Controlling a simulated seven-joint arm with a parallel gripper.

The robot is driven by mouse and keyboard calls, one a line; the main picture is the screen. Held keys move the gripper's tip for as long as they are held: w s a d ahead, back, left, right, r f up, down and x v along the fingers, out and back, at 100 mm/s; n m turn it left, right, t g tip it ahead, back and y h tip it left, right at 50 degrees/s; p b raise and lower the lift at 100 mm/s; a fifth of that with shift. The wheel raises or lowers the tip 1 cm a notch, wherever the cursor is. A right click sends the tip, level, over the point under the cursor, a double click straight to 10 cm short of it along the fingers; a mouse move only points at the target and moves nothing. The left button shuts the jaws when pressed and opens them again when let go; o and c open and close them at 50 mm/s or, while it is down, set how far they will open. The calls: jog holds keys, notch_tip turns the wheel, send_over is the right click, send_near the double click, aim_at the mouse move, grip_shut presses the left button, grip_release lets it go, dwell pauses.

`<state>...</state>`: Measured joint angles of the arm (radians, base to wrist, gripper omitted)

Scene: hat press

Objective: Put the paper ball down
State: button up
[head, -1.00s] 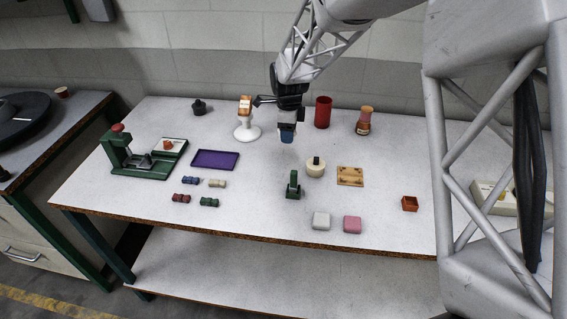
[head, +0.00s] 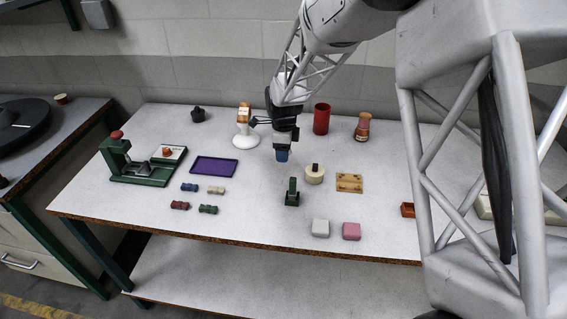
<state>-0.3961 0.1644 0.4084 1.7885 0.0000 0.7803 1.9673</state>
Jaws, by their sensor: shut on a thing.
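My gripper (head: 282,149) points down over the middle of the table, to the right of a white stand. No other paper ball shows clearly. The blue thing appears to hang above the table (head: 260,205); the gap is hard to judge.
Near the gripper are a white stand (head: 246,141), a red cylinder (head: 321,119), a cream round pot (head: 314,177) and a green stamp-like tool (head: 292,194). A purple tray (head: 214,166) and a green press (head: 120,165) stand left.

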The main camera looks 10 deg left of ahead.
aim_at(283, 169)
jog(key=shift+f, duration=0.75)
jog(key=shift+f, duration=1.9)
jog(key=shift+f, duration=0.15)
jog(key=o, duration=0.9)
jog(key=shift+r, duration=0.2)
notch_tip(283, 169, up, 12)
jog(key=shift+d, duration=0.1)
